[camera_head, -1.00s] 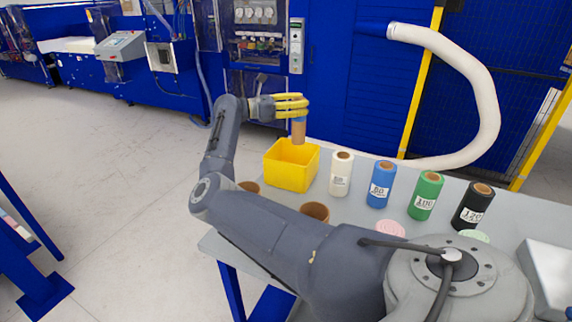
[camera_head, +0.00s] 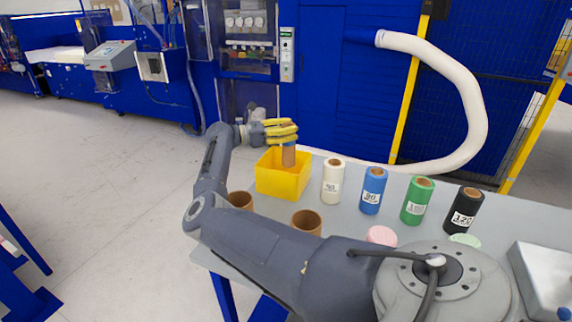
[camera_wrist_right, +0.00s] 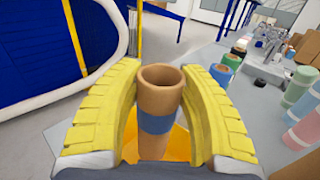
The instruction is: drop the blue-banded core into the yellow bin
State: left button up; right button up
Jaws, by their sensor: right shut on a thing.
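The blue-banded core (camera_head: 288,155) is a brown cardboard tube. It is upright between the yellow fingers of my right gripper (camera_head: 282,131), which is shut on it. In the right wrist view the core (camera_wrist_right: 159,98) shows its open top and blue band, with my right gripper (camera_wrist_right: 160,110) on both sides. The yellow bin (camera_head: 283,184) stands at the table's far left corner. The core's lower end is over or just inside the bin's opening; its bottom is hidden in the head view. The bin also shows orange-yellow below the core in the wrist view. My left gripper is not in view.
White (camera_head: 333,181), blue (camera_head: 373,190), green (camera_head: 417,200) and black (camera_head: 466,209) labelled rolls stand in a row right of the bin. Two brown cores (camera_head: 307,222) stand nearer, beside my arm.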

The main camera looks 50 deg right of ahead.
jog(key=o, duration=1.2)
jog(key=v, duration=1.2)
